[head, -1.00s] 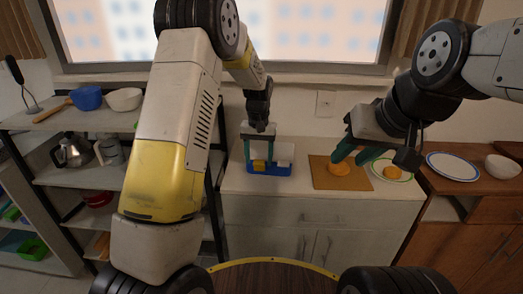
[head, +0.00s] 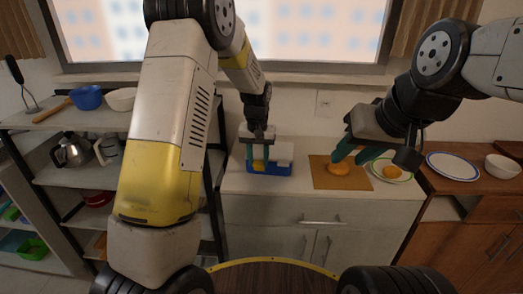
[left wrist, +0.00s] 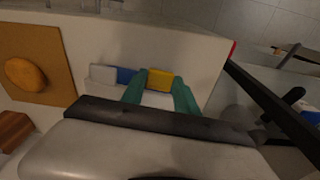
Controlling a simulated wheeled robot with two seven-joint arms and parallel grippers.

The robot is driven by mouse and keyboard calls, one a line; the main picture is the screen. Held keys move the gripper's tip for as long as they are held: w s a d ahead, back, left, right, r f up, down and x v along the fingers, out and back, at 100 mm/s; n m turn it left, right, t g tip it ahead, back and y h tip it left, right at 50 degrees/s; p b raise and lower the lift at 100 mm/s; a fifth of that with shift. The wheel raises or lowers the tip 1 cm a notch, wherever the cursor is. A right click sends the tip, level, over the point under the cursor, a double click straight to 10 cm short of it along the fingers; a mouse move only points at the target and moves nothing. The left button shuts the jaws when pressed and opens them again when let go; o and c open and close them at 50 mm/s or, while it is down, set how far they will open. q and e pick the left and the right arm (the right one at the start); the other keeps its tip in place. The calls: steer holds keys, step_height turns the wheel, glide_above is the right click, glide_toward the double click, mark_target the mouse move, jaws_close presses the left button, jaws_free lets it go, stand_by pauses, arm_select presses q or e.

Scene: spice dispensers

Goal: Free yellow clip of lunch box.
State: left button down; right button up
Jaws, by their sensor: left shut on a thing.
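The lunch box (head: 283,169) is blue with a white lid (head: 284,153) and stands on the white counter below the window. Its yellow clip (head: 258,166) is on the side facing me, left of the middle, and also shows in the left wrist view (left wrist: 160,79). My left gripper (head: 258,158) points down at the box, its teal fingers shut on the yellow clip, one on each side. Part of the box is hidden by these fingers and the palm in the left wrist view. My right gripper (head: 356,157) is open and empty, above the cutting board.
A cutting board (head: 321,180) with an orange-brown round food (head: 339,169) lies right of the box. A shelf with a kettle (head: 71,149) is on the left. The counter's front strip is clear.

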mark_target(256, 190)
arm_select(q)
steer(key=s+t, duration=0.1)
steer(key=t, duration=0.1)
steer(key=s+f+t, duration=0.1)
steer(key=t, duration=0.1)
steer(key=shift+s+f, duration=0.15)
steer(key=shift+s, duration=0.25)
steer(key=t, duration=0.1)
steer(key=s+f+t, duration=0.1)
steer(key=shift+s+a+f+t, duration=0.15)
steer(key=shift+f+t, duration=0.1)
steer(key=shift+t, duration=0.15)
steer(key=f+t, duration=0.1)
steer(key=t, duration=0.1)
steer(key=s+f+t, duration=0.1)
steer(key=t, duration=0.1)
steer(key=shift+a+f+h, duration=0.15)
steer(key=shift+f+h, duration=0.05)
steer(key=shift+h, duration=0.1)
steer(key=shift+f+t, duration=0.55)
steer(key=shift+t, duration=0.65)
steer(key=c, duration=0.9)
jaws_free()
